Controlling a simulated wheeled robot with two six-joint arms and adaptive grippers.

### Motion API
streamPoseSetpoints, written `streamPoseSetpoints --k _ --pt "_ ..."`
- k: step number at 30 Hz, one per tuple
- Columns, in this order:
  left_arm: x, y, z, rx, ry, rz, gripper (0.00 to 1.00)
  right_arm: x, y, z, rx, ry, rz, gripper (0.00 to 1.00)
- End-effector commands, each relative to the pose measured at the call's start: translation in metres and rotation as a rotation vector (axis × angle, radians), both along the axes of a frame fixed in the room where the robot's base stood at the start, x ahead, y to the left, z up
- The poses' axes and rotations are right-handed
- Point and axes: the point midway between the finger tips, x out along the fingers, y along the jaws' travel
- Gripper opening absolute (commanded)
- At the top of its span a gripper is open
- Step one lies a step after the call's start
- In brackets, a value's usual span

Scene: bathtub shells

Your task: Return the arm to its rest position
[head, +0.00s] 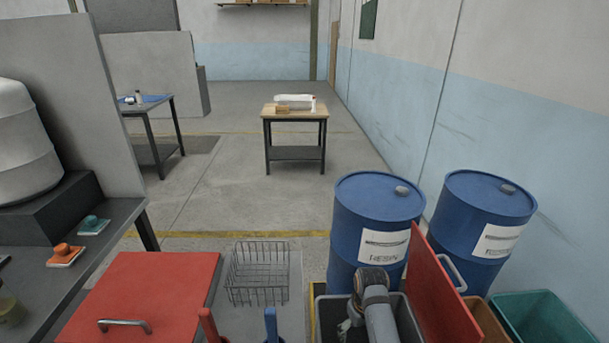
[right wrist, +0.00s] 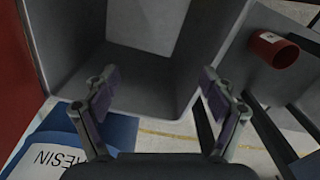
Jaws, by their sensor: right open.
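My right arm comes in at the bottom of the head view, over a dark grey bin (head: 405,318). The right gripper (right wrist: 158,88) is open, with its two fingers wide apart and nothing between them. In the right wrist view the open inside of a grey bin (right wrist: 140,65) lies beyond the fingers and looks empty where it shows. In the head view the right gripper (head: 346,326) is small, dark and partly hidden by its own arm. My left gripper is not in view.
Blue drums (head: 378,222) stand right behind the bin, with an upright red panel (head: 440,295) beside it. A wire basket (head: 258,275) and a red lid (head: 145,295) lie to the left. A green bin (head: 545,318) is at the right. A red cylinder (right wrist: 272,50) shows in the right wrist view.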

Motion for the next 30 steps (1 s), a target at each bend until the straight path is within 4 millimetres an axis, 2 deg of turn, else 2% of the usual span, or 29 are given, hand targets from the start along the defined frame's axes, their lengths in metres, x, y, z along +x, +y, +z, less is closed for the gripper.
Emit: streamPoseSetpoints --k 2,4,10,14,21,30 --pt "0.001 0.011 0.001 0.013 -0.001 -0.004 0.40 -0.010 -0.010 -0.004 -0.007 -0.012 -0.023 0.83" --pt "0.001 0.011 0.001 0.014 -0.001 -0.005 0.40 -0.018 -0.018 -0.006 -0.011 -0.025 -0.043 0.83" --pt "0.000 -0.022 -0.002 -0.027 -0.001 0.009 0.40 -0.047 -0.042 -0.009 -0.024 -0.073 -0.105 0.83" --pt "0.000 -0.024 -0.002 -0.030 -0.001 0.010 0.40 -0.072 -0.060 -0.006 -0.036 -0.115 -0.145 0.83" --pt "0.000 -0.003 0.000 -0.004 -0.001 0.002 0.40 -0.120 -0.082 0.013 -0.056 -0.194 -0.193 0.83" --pt "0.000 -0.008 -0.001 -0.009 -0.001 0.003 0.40 -0.170 -0.090 0.050 -0.052 -0.284 -0.208 0.83"
